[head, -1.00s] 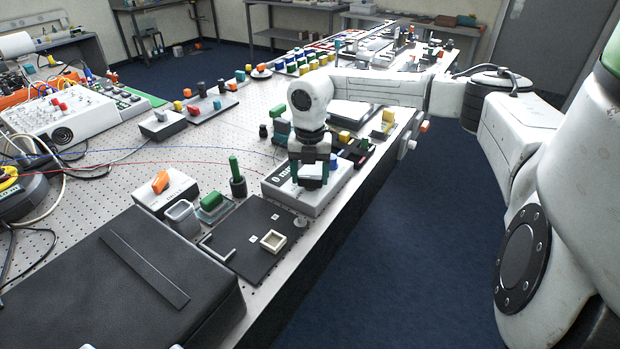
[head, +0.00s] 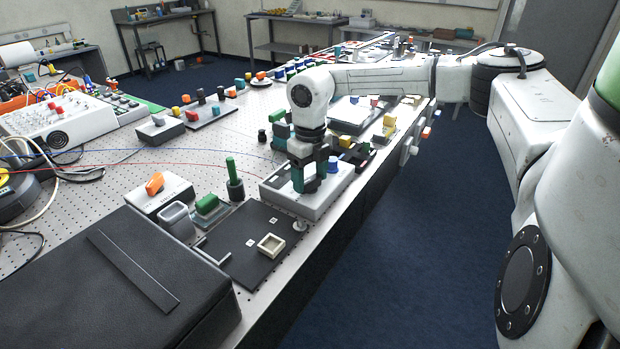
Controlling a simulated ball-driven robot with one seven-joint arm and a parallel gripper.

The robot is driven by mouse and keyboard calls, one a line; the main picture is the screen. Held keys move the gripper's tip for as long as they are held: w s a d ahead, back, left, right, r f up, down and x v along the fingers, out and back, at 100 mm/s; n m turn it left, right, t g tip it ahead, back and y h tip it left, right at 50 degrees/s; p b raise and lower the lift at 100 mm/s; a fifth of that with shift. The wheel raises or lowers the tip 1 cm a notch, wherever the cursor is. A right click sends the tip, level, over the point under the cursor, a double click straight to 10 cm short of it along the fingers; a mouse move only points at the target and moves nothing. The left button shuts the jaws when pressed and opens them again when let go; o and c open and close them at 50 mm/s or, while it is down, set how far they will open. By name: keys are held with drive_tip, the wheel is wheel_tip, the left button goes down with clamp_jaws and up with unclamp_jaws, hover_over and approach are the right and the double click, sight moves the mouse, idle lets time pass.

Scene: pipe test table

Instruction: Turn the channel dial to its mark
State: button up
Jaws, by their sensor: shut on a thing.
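The grey-white panel box (head: 335,188) stands near the table's right edge. A blue knob (head: 333,164) is on its far right part. My gripper (head: 309,186) points down onto the box's top, left of the blue knob. Its teal-padded fingers are shut on a small part on the panel, which I take as the channel dial. The dial, its pointer and its mark are hidden by the fingers or too small to read.
An orange-knobbed box (head: 155,184), a grey cup (head: 176,220), a green block (head: 207,203) and an upright green-handled peg (head: 233,180) stand to the left. A black mat (head: 245,262) with a cream square frame (head: 271,245) lies in front. A large black case (head: 120,275) fills the near left.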

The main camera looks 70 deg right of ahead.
sight(310, 179)
drive_tip(key=shift+r+n, duration=0.1)
drive_tip(key=shift+n, duration=0.4)
drive_tip(key=o, duration=1)
drive_tip(key=shift+o, duration=0.2)
wheel_tip(310, 179, up, 11)
drive_tip(key=b, duration=0.1)
drive_tip(key=shift+f, duration=0.2)
